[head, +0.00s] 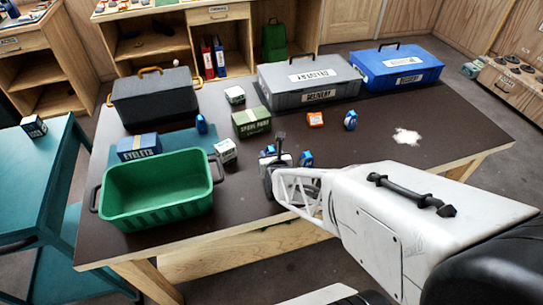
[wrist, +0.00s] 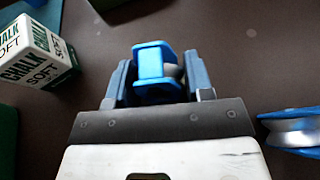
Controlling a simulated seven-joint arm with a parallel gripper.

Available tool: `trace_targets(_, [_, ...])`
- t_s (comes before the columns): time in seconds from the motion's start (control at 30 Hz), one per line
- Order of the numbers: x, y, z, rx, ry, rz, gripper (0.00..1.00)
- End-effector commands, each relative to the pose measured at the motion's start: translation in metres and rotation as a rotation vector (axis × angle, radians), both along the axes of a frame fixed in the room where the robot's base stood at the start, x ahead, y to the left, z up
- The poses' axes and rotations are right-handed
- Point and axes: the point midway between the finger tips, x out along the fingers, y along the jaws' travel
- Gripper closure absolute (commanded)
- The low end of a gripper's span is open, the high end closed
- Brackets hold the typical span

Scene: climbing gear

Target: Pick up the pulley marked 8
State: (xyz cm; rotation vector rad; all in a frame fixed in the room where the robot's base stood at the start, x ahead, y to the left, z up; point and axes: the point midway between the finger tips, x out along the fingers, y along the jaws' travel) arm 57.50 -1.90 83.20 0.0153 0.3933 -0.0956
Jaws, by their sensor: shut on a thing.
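My gripper (wrist: 160,82) is shut on a blue pulley (wrist: 152,63) with a grey wheel, which sits between the two fingers in the wrist view. No number on it can be read. In the head view my gripper (head: 272,172) is low over the table, right of the green bin, and mostly hides the held pulley. A second blue pulley (wrist: 292,131) with a silver wheel lies just right of the gripper; it also shows in the head view (head: 306,158). Two more blue pulleys stand farther back, one at left (head: 201,124) and one at right (head: 350,121); their marks are unreadable.
A chalk box (wrist: 38,55) stands left of the gripper. The green bin (head: 150,214) is at the front left of the dark table (head: 455,125). A green box (head: 251,122), an orange item (head: 315,119) and large cases (head: 310,82) stand behind. The table's right side is mostly clear.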

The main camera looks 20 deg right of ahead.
Motion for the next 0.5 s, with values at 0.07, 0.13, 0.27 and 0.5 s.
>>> trace_targets(0.07, [0.0000,0.0000,0.0000,0.000,0.000,0.000,0.78])
trace_targets(0.13, [0.0000,0.0000,0.0000,0.000,0.000,0.000,0.78])
trace_targets(0.27, [0.0000,0.0000,0.0002,0.000,0.000,0.000,0.78])
trace_targets(0.5, [0.0001,-0.0002,0.0076,0.001,-0.001,0.001,0.78])
